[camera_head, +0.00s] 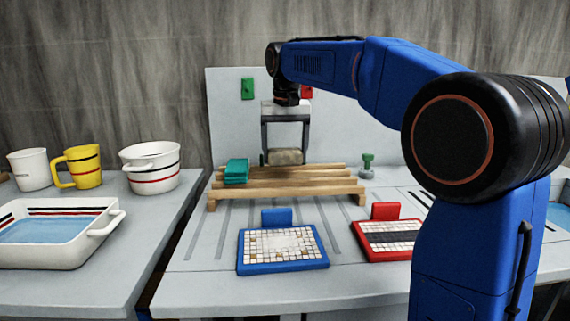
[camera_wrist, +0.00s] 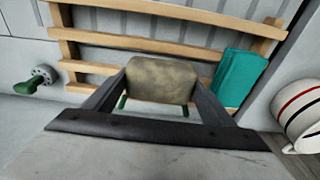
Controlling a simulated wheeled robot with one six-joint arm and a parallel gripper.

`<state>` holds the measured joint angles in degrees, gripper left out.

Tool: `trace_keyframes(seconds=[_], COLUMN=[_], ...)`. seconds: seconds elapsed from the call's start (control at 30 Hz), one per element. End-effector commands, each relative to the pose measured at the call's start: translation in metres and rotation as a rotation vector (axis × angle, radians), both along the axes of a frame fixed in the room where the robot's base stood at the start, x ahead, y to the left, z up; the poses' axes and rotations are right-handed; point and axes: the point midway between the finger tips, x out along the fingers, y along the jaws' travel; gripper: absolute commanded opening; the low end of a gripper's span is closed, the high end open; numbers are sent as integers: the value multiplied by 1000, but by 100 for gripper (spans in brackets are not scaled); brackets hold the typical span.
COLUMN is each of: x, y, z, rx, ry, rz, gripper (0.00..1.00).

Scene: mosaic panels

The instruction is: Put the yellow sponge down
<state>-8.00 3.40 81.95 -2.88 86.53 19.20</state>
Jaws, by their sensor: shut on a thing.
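My gripper (camera_head: 286,150) is shut on a dull tan-yellow sponge (camera_head: 285,157), gripped at both ends between its two fingers. The sponge also shows between the fingers in the wrist view (camera_wrist: 162,80). It is at the slatted wooden rack (camera_head: 290,188), around the middle of its length and toward its back slats. I cannot tell whether the sponge touches the slats. The rack also shows behind the sponge in the wrist view (camera_wrist: 150,43).
A teal sponge-like block (camera_head: 236,171) lies on the rack's left end. A blue-framed mosaic panel (camera_head: 282,262) and a red-framed one (camera_head: 388,254) lie in front. A green-handled tool (camera_head: 367,162) stands to the right. A white pot (camera_head: 151,179), yellow mug (camera_head: 78,167) and water basin (camera_head: 60,255) are left.

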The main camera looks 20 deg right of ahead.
Motion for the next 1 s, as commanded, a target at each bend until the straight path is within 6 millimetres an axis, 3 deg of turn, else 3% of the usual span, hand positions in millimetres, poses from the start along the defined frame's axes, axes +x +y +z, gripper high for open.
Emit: trace_keyframes(seconds=[0.23,0.63,0.67,0.73,1.0], x=[-1,0,0,0,0], y=[0,0,0,0,0], z=[-31,-36,-36,-36,-36], rx=[-1,0,0,0,0], ry=[1,0,0,0,0], rz=[0,-1,-1,-1,-1], gripper=[60,60,82,96,96])
